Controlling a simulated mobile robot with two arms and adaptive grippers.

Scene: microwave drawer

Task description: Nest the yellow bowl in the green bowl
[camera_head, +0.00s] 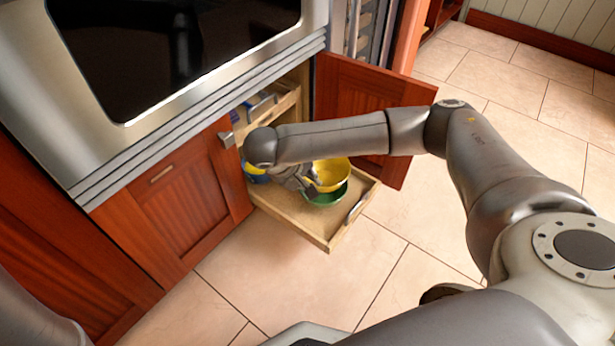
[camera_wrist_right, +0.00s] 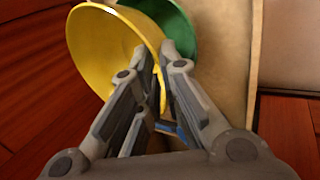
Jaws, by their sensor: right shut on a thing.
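The yellow bowl (camera_head: 334,172) is held by its rim in my right gripper (camera_head: 306,186). The wrist view shows the fingers (camera_wrist_right: 163,68) shut on the rim of the yellow bowl (camera_wrist_right: 108,48), which partly covers the green bowl (camera_wrist_right: 180,28). In the head view the green bowl (camera_head: 327,198) sits in the pulled-out drawer (camera_head: 317,230), below the yellow one. Its front rim shows, but its inside is mostly hidden. I cannot tell whether the two bowls touch. My left gripper is out of view.
A blue bowl (camera_head: 252,172) sits further left in the drawer, partly behind my right arm. An open cabinet door (camera_head: 352,100) stands behind the drawer. The tiled floor ahead is clear.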

